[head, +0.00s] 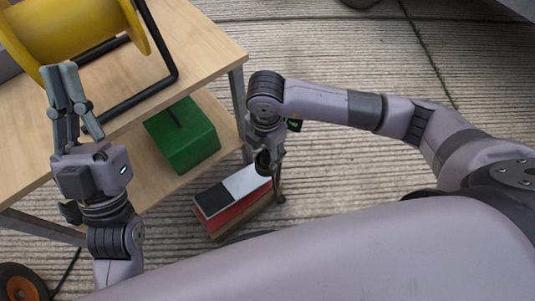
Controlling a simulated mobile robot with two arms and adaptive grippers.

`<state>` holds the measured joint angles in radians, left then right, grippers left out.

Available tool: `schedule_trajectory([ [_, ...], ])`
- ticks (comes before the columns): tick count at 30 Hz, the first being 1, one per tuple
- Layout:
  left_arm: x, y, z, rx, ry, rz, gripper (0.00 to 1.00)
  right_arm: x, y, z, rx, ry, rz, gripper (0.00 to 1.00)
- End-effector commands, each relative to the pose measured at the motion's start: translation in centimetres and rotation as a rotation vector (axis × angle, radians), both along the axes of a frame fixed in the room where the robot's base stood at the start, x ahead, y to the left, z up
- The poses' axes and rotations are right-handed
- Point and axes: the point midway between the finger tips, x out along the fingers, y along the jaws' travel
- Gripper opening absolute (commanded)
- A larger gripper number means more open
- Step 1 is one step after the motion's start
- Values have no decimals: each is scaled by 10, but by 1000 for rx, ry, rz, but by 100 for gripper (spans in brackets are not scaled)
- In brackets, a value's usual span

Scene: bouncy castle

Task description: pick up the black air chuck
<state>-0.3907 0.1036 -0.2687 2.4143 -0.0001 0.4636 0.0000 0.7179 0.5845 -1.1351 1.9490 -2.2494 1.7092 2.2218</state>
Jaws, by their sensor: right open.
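I cannot make out a black air chuck for certain in the head view. My right gripper (268,172) points down beside the lower shelf, over the end of a low box with black, white and red parts. Its jaws are open, but its fingers are small and dark, and a dark round shape there cannot be told apart from them.
The wooden table (205,50) holds a yellow reel (75,25) on a black tube frame. A green box (183,138) stands on its lower shelf. The black, white and red box (232,198) lies low near a table leg.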

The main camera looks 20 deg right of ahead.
Motion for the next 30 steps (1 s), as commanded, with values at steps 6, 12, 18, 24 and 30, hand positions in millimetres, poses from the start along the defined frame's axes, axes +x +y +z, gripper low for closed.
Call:
schedule_trajectory([
  [6, 0, 0, 0, 0, 1, 0, 0, 0, 0, 0, 0, 0, 0, 41],
  [12, 0, 0, 0, 1, 2, 0, 0, 0, 0, 0, 0, 0, 0, 27],
  [18, 0, 0, 0, 1, 2, 0, 0, 0, 0, 0, 0, 0, 0, 14],
  [24, 0, 0, 0, 1, 2, 0, 0, 0, 0, 0, 0, 0, 0, 1],
  [30, 0, 0, 0, 1, 3, 0, 0, 0, 0, 0, -1, 0, 0, 0],
])
